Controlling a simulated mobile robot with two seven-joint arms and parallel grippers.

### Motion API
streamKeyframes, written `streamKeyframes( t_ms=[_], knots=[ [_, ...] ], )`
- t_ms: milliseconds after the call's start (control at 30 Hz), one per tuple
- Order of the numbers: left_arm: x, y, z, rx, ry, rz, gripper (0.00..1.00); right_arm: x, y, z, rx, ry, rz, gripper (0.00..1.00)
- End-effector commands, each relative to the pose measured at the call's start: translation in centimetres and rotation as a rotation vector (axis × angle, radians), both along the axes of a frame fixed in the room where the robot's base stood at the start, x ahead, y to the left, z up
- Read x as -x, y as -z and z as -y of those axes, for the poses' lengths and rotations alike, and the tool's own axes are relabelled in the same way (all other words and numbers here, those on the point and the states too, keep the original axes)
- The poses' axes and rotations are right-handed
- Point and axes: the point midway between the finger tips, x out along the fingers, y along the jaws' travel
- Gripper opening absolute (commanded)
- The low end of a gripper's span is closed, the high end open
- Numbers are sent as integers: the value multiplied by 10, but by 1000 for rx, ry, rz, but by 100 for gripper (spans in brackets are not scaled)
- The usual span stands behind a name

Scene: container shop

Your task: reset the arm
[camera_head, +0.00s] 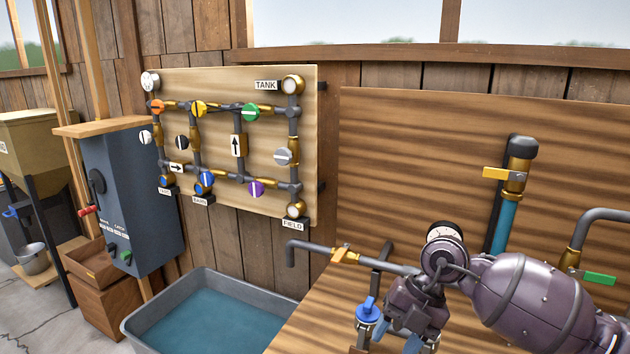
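My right gripper (396,337) is at the bottom right of the head view, on the dark purple arm that comes in from the right. It points down over the wooden bench. Its two light blue fingertips show apart, with nothing seen between them. A blue-handled valve (367,310) stands just left of the gripper; I cannot tell whether they touch. My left arm and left gripper are not in view.
A pipe with a brass valve (345,256) runs behind the gripper. A yellow-handled valve (503,173) and a green-handled valve (599,279) stand nearby. A water-filled basin (285,290) sits left of the bench (310,325). A pipe board (218,125) hangs behind.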

Motion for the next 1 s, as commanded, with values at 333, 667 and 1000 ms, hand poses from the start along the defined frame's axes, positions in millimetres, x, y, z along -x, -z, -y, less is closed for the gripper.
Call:
streamKeyframes(
  t_ms=[333,667,1000],
  knots=[
    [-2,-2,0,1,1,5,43,57,8,-77,-780,81,-117,51],
    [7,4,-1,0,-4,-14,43,52,2,-61,-1369,602,-92,51],
    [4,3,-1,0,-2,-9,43,54,79,36,-1510,1446,-32,51]
  ],
)
